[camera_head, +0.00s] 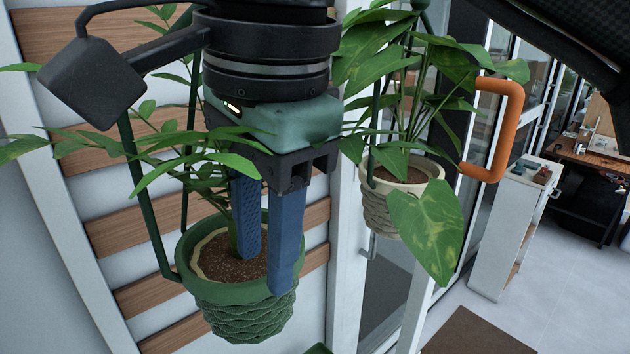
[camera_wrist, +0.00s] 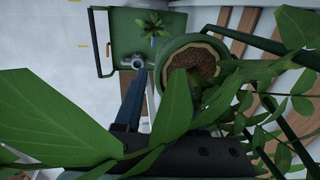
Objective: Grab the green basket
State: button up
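The green basket (camera_head: 243,312) is a green, scale-textured hanging planter with brown soil and a leafy plant. It hangs from green straps in front of a slatted wall. My gripper (camera_head: 266,276) is above it, pointing down, with its two blue fingers apart. In the head view one finger overlaps the soil and the other overlaps the front right rim. I cannot tell whether either touches. In the wrist view the basket's round rim (camera_wrist: 161,62) is at upper centre. One blue finger (camera_wrist: 130,104) is left of it; leaves hide the other.
A second, beige hanging pot (camera_head: 408,212) with large leaves is close on the right. An orange door handle (camera_head: 507,130) and a white cabinet (camera_head: 510,225) are farther right. The wrist view shows a green tray-like surface (camera_wrist: 122,32) with a small plant below.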

notch_tip(320, 180, down, 2)
jog(key=shift+w+a+f+b, duration=0.1)
jog(key=shift+f+b, duration=0.05)
jog(key=shift+b, duration=0.4)
grip_shut()
dwell(1.0)
